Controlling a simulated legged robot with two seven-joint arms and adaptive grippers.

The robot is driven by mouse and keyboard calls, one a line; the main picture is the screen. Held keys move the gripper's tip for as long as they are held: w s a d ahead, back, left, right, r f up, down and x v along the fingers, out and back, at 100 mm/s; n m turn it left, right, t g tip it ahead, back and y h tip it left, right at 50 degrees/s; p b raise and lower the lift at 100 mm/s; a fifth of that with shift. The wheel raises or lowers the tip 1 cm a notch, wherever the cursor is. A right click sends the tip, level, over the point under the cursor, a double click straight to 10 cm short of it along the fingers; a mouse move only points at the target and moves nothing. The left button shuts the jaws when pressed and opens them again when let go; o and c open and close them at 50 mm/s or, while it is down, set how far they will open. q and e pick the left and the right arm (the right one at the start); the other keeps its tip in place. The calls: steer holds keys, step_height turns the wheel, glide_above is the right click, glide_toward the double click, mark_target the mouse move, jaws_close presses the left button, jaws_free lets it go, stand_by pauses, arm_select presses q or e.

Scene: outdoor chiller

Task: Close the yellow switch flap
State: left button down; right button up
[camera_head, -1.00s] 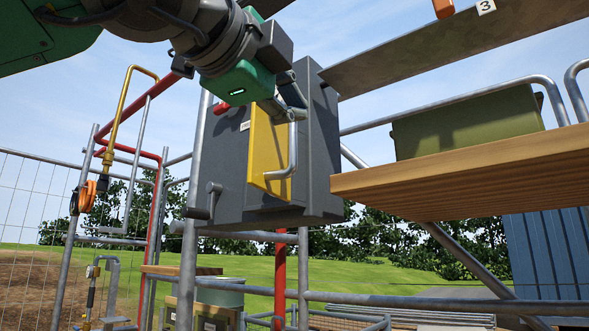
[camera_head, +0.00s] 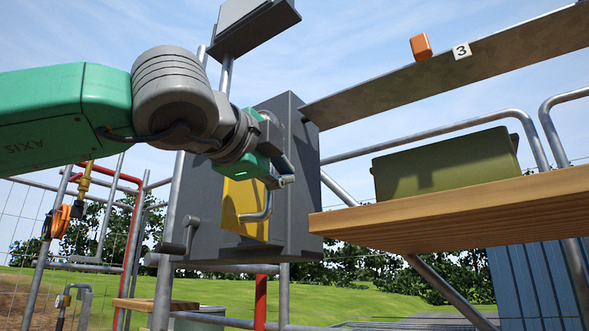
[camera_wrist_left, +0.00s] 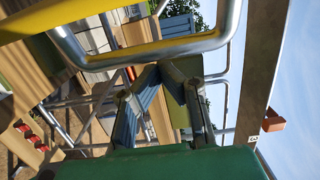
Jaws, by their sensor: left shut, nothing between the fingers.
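The yellow switch flap (camera_head: 241,205) is on the front of a grey box (camera_head: 293,225), with a bent metal handle (camera_head: 258,212) on its face. Whether it lies flush with the box is hard to tell. My left gripper (camera_head: 284,177) is in front of the flap's upper right part and hides some of it. In the wrist view, the left gripper's fingers (camera_wrist_left: 161,76) are together and empty. The metal handle (camera_wrist_left: 150,52) crosses just above them there, with a yellow edge (camera_wrist_left: 60,12) behind it. I cannot tell whether they touch. My right gripper is not in view.
A wooden shelf (camera_head: 440,215) with a green box (camera_head: 440,165) juts out at the right. A sloping metal plate (camera_head: 390,84) with an orange block (camera_head: 421,47) is above. A grey pipe (camera_head: 172,230) and lever (camera_head: 188,232) stand left of the flap.

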arm_select(q)
steer(key=shift+w+a+f, duration=0.1)
steer(key=shift+a, duration=0.3)
steer(key=shift+m+g+h+p, duration=0.3)
steer(key=shift+m+g+h, duration=0.15)
steer(key=shift+h, duration=0.25)
steer(key=shift+a+m, duration=0.15)
steer(key=shift+m, duration=0.1)
